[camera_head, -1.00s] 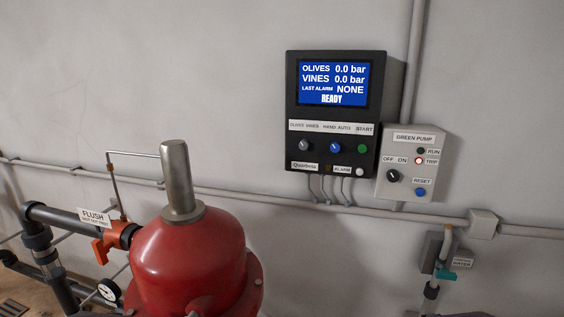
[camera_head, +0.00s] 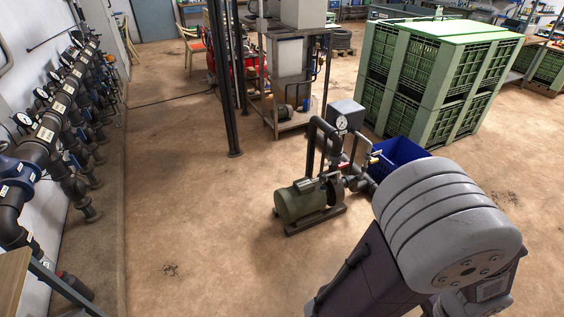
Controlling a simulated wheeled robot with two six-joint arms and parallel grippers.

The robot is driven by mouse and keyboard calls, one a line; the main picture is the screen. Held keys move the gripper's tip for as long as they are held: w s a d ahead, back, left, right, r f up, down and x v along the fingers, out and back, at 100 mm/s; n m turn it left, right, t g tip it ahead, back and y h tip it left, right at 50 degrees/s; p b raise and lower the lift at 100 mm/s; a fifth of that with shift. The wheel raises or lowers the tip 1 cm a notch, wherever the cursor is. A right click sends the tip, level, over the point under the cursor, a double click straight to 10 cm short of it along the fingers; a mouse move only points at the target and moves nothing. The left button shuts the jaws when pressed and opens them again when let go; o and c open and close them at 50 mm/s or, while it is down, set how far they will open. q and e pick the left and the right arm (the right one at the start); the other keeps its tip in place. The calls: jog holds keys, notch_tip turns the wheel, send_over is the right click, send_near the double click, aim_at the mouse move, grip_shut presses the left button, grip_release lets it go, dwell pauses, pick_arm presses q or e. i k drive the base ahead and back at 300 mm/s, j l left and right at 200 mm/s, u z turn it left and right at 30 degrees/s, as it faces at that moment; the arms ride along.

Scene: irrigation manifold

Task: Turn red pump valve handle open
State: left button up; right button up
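A red machine (camera_head: 222,62) stands in the background, partly hidden behind a dark post and a metal stand. I cannot make out a valve handle on it at this distance. A nearer green pump (camera_head: 301,201) sits on the floor in the middle, with dark pipes, a small red fitting and a yellow part (camera_head: 374,159) on its pipework. A large grey arm link of mine fills the lower right. Neither of my grippers is in view.
Manifold pipes with gauges (camera_head: 46,134) run along the left wall. Green crates (camera_head: 440,72) are stacked at the upper right, with a blue bin (camera_head: 402,153) in front. A dark post (camera_head: 228,100) stands mid-floor. Open brown floor (camera_head: 180,190) lies left of the pump.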

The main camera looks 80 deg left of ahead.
aim_at(342, 164)
jog(key=j+u, duration=0.1)
jog(key=u, duration=0.35)
jog(key=j+u, duration=0.1)
jog(key=u, duration=0.3)
jog(key=j+u, duration=0.1)
jog(key=u, duration=0.35)
jog(key=j+u, duration=0.15)
jog(key=u, duration=0.25)
jog(key=j+u, duration=0.1)
jog(key=u, duration=0.35)
jog(key=i+l+z, duration=0.1)
jog(key=z, duration=0.3)
jog(key=i+z, duration=0.2)
jog(key=z, duration=0.2)
jog(key=i, duration=3.35)
jog(key=i+u, duration=0.35)
jog(key=i+l+u, duration=0.15)
jog(key=u, duration=0.25)
jog(key=i+l+u, duration=0.2)
jog(key=u, duration=3.55)
